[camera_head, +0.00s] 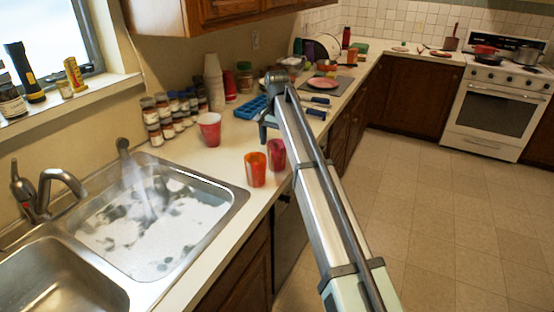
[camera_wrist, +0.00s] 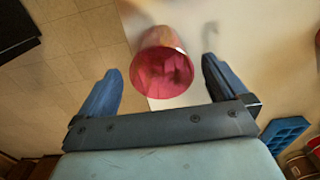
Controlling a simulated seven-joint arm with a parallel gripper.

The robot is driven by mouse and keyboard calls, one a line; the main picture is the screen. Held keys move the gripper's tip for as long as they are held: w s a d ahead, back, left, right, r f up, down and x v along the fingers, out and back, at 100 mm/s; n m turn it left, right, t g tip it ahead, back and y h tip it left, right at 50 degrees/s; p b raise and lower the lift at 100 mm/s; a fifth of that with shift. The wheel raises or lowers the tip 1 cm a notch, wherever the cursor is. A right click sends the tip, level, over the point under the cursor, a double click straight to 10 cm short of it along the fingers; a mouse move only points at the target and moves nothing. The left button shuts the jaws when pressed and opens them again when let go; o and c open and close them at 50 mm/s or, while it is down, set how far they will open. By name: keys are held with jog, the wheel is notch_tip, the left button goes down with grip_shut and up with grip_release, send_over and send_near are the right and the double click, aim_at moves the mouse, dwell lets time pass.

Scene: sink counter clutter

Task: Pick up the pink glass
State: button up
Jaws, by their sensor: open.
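The pink glass (camera_head: 276,154) stands upright near the front edge of the counter, just right of an orange glass (camera_head: 255,169). In the wrist view the pink glass (camera_wrist: 162,72) shows its open rim, between and slightly beyond the two blue-grey fingers. My gripper (camera_head: 266,132) hangs above and just behind the glass in the head view. In the wrist view the gripper (camera_wrist: 160,65) is open and empty, with a gap on each side of the glass. I see no contact.
A red cup (camera_head: 210,128), a blue tray (camera_head: 251,107) and several jars (camera_head: 165,120) stand toward the wall. The sink rim (camera_head: 240,197) is at the left. The counter drops to the floor (camera_head: 430,200) on the right.

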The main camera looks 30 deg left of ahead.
aim_at(277, 153)
jog(key=shift+w+f, duration=0.15)
jog(key=shift+f, duration=2.75)
jog(key=c, duration=1.1)
jog(key=shift+a+r, duration=0.1)
jog(key=shift+r, duration=0.05)
jog(key=shift+c, duration=0.2)
